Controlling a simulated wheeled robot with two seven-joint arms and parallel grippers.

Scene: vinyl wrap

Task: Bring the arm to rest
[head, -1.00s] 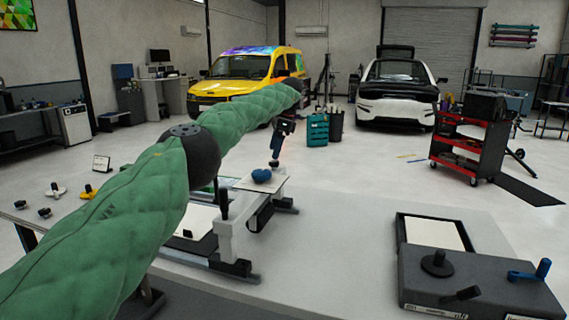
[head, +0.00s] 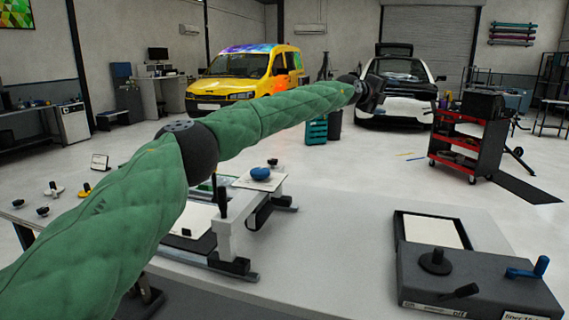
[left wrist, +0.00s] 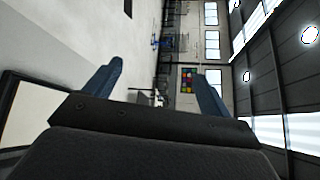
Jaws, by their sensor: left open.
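My left arm, in a green quilted sleeve, comes in from the left in the head view and reaches across above the table. Its gripper (head: 374,96) is at the far end of the arm, up in the air in front of the white car, small and dark there. In the left wrist view the two blue fingers of the left gripper (left wrist: 158,85) stand wide apart with nothing between them. That view is turned on its side and shows floor, windows and ceiling. My right gripper is not in view.
The white table (head: 340,240) carries a press-like device (head: 232,225), a blue knob (head: 260,173) on a plate, and a grey box with handles (head: 480,275) beside a tray (head: 432,231). A red tool cart (head: 468,140), a yellow van (head: 245,78) and a white car (head: 395,90) stand beyond.

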